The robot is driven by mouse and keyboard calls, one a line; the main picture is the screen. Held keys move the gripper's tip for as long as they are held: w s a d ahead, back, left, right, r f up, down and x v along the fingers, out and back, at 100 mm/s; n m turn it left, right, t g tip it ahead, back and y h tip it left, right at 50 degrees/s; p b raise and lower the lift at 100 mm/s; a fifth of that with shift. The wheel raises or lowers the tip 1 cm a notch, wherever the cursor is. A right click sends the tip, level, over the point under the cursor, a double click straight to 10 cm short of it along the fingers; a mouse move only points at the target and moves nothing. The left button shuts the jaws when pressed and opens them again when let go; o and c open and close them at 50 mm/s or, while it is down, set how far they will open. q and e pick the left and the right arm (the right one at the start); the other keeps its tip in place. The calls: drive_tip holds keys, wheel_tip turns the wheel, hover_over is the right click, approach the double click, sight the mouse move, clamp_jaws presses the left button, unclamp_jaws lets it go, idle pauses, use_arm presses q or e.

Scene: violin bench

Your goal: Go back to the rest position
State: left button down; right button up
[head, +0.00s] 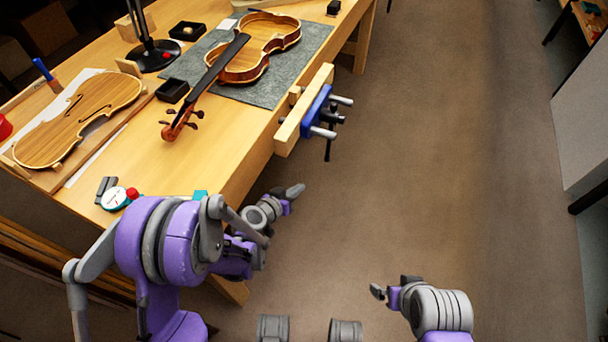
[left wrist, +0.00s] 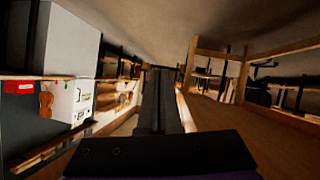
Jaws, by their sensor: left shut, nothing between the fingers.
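My left gripper (head: 295,191) is shut and empty. It hangs over the floor just off the bench's front edge, below the blue vise. In the left wrist view its dark fingers (left wrist: 158,100) lie together with nothing between them. My right gripper (head: 380,291) is low over the floor at the bottom of the head view, clear of the bench. Its fingers are small and partly hidden, so I cannot tell if they are open.
The wooden bench (head: 215,145) holds a violin body (head: 265,40) with a neck lying across it on a grey mat (head: 310,38), and a violin plate (head: 80,115). A blue vise (head: 317,110) juts from its front edge. The floor (head: 440,150) to the right is clear.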

use_arm(q)
drive_tip(key=s+a+r+g+y, duration=0.1)
drive_tip(key=s+a+r+g, duration=0.1)
drive_tip(key=s+r, duration=0.4)
drive_tip(key=s+a+r+g+y, duration=0.1)
drive_tip(key=s+r+g, duration=0.15)
drive_tip(key=s, duration=0.55)
drive_tip(key=s+a+r+n+g+y, duration=0.15)
drive_tip(key=s+a, duration=0.25)
drive_tip(key=s, duration=0.4)
drive_tip(key=s+a+r+n+g+y, duration=0.1)
drive_tip(key=s+a+y, duration=0.25)
drive_tip(key=s, duration=0.45)
wheel_tip(320, 180, up, 26)
drive_tip(key=t+p, duration=0.1)
drive_tip(key=p, duration=2.1)
drive_tip(key=shift+w+a+h+p, duration=0.15)
drive_tip(key=shift+w+h+p, duration=0.15)
drive_tip(key=shift+w+p, duration=0.1)
use_arm(e)
wheel_tip(320, 180, up, 26)
drive_tip(key=w+t, duration=0.1)
